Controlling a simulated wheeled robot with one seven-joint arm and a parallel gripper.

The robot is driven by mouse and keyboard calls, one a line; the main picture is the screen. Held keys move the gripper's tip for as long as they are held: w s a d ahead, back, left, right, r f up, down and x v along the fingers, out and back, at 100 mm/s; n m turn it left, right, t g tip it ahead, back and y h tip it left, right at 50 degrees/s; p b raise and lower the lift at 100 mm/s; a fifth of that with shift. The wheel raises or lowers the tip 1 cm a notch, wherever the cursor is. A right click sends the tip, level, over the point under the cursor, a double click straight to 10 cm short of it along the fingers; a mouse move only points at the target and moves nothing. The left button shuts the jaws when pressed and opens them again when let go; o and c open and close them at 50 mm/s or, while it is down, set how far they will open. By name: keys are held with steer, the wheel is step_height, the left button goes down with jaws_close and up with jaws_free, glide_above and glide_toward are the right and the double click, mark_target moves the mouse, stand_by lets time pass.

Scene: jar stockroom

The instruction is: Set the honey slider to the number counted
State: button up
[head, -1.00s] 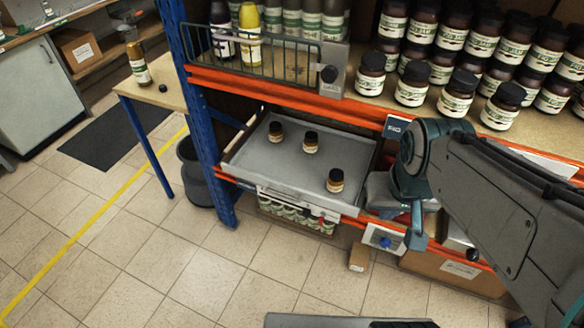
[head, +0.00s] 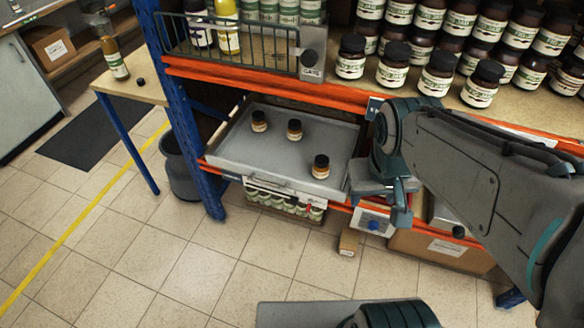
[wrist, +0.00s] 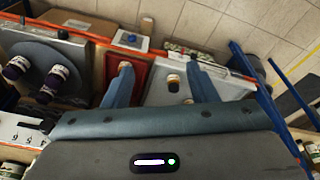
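Three small amber jars with dark lids stand on the grey pull-out tray (head: 250,165) in the head view: a left jar (head: 259,121), a middle jar (head: 294,130) and a front-right jar (head: 321,167). A white strip (head: 285,196) with a small red mark runs along the tray's front; I cannot tell whether it is the honey slider, and its numbers are too small to read. My gripper (head: 400,207) hangs to the right of the tray. In the wrist view my gripper (wrist: 160,85) has its two blue fingers wide apart, holding nothing. One jar (wrist: 173,82) shows beyond the gap.
A wire-fronted bay (head: 228,45) with bottles and rows of dark jars (head: 437,73) fill the shelf above. A blue upright (head: 188,120) stands left of the tray, with a grey bin (head: 180,170) beside it. The tiled floor in front is mostly clear.

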steer(key=w+d+f+n+g+h+b, duration=0.1)
steer(key=w+f+n+g+h+b, duration=0.2)
steer(key=f, duration=0.5)
steer(key=d+f+n+h+b, duration=0.2)
steer(key=f+n+h+b, duration=0.15)
steer(key=f+b, duration=0.3)
steer(key=n+t+b, duration=1.8)
steer(key=n+b, duration=0.3)
steer(key=n, duration=0.6)
glide_toward(293, 204)
steer(key=shift+y, duration=0.35)
steer(key=b+x, duration=0.3)
steer(key=x, duration=0.6)
steer(key=shift+w+d+r, duration=0.15)
steer(key=shift+w+d, duration=0.05)
